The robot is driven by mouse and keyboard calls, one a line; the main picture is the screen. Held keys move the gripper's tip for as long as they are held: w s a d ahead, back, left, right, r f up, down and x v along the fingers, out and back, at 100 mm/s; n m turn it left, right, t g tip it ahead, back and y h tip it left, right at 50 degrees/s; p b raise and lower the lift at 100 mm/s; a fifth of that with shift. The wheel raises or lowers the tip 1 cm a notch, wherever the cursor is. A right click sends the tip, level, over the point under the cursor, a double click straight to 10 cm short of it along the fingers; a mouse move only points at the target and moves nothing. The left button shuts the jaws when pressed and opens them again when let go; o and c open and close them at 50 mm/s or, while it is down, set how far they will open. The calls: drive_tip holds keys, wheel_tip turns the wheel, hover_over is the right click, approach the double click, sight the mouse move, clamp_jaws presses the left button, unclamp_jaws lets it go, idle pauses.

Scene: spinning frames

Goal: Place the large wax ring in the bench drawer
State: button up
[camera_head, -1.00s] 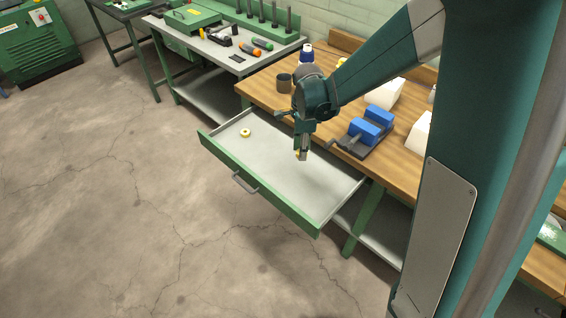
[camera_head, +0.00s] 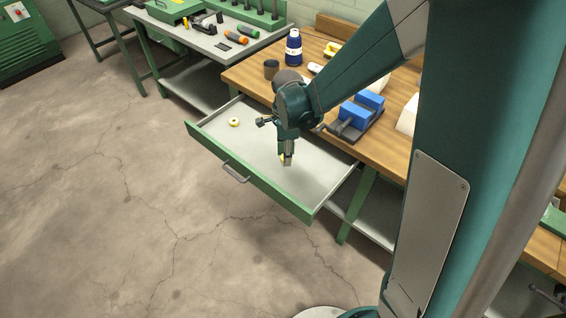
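The bench drawer (camera_head: 250,180) is pulled open, with green sides and a pale grey floor. A small pale-yellow ring (camera_head: 234,122) with a dark hole lies flat on the drawer floor near its back left corner. My gripper (camera_head: 287,161) points down over the right half of the open drawer. A sliver of a yellow piece (camera_head: 281,158) shows at the left of its fingertips and appears held. The fingers hide most of that piece, so I cannot tell its full shape or size, or whether it touches the drawer floor.
The wooden bench top (camera_head: 243,76) carries a brown cup (camera_head: 271,69), a dark blue bottle (camera_head: 294,47), a blue-jawed vise (camera_head: 354,115) and a yellow object (camera_head: 333,48). A grey side bench (camera_head: 200,38) holds tools. The left part of the drawer floor is mostly clear.

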hover_over(286, 174)
drive_tip(key=shift+f+b, duration=0.35)
drive_tip(key=shift+f, duration=1.9)
drive_tip(key=shift+f+b, duration=0.4)
drive_tip(key=shift+f, duration=1.5)
drive_tip(key=shift+f, duration=0.1)
drive_tip(key=shift+o, duration=1.4)
drive_tip(key=shift+f, duration=0.1)
drive_tip(key=o, duration=0.4)
drive_tip(key=shift+o, duration=0.2)
drive_tip(key=shift+r, duration=0.2)
wheel_tip(286, 174, up, 12)
drive_tip(key=p, duration=0.2)
